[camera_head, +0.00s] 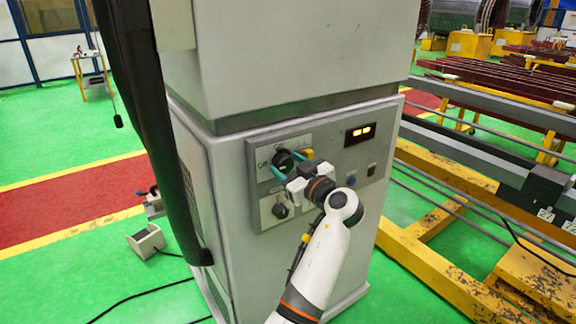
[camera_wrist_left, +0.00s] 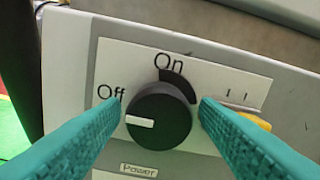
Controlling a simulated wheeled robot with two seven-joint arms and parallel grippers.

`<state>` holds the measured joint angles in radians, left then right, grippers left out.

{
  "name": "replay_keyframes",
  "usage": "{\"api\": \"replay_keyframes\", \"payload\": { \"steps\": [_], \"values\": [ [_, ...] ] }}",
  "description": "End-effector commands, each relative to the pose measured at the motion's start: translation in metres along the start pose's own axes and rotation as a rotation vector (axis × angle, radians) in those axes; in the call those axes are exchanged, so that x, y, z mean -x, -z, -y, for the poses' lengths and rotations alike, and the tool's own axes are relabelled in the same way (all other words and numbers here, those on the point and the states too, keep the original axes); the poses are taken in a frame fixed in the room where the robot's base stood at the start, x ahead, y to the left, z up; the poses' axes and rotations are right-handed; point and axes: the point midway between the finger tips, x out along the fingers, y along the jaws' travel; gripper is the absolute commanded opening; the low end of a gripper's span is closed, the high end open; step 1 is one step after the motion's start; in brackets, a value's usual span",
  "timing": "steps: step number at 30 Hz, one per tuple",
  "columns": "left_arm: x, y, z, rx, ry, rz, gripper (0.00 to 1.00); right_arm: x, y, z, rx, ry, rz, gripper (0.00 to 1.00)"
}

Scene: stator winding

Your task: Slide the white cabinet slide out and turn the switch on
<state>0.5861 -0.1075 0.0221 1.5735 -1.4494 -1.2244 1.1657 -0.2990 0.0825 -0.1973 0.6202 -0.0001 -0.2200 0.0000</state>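The switch is a black round knob (camera_head: 284,160) on the grey cabinet's front panel. In the left wrist view the knob (camera_wrist_left: 158,118) has its white mark pointing left, below the "Off" label, with "On" above it. My left gripper (camera_head: 292,164) is open, its teal fingers at either side of the knob. In the left wrist view its fingertips (camera_wrist_left: 158,104) flank the knob; I cannot tell whether they touch it. A large pale cabinet block (camera_head: 280,55) sits above the panel; I cannot tell whether it is the white slide. My right gripper is not in view.
A lit display (camera_head: 359,134) and a second black knob (camera_head: 281,211) are on the panel. A long dark panel (camera_head: 140,110) stands along the cabinet's left side. Yellow and grey rails (camera_head: 450,260) lie to the right. Green floor (camera_head: 60,265) is open at the left, with cables.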

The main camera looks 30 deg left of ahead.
Motion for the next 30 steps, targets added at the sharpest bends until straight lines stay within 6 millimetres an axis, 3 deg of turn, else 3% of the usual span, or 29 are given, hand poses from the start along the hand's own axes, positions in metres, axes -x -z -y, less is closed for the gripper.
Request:
{"api": "replay_keyframes", "payload": {
  "steps": [1, 6, 17, 30],
  "values": [
    [0.000, 0.000, 0.000, 0.000, 0.000, 0.000, 0.47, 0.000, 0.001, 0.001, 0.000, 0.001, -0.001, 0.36],
    [0.000, 0.000, 0.000, 0.000, 0.000, 0.000, 0.19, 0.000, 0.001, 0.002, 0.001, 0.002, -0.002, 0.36],
    [-0.001, 0.000, 0.000, -0.053, 0.000, 0.002, 0.19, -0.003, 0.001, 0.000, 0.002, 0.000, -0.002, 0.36],
    [-0.001, -0.001, 0.001, -0.391, -0.002, 0.005, 0.19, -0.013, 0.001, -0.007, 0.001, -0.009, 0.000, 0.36]
  ]
}}
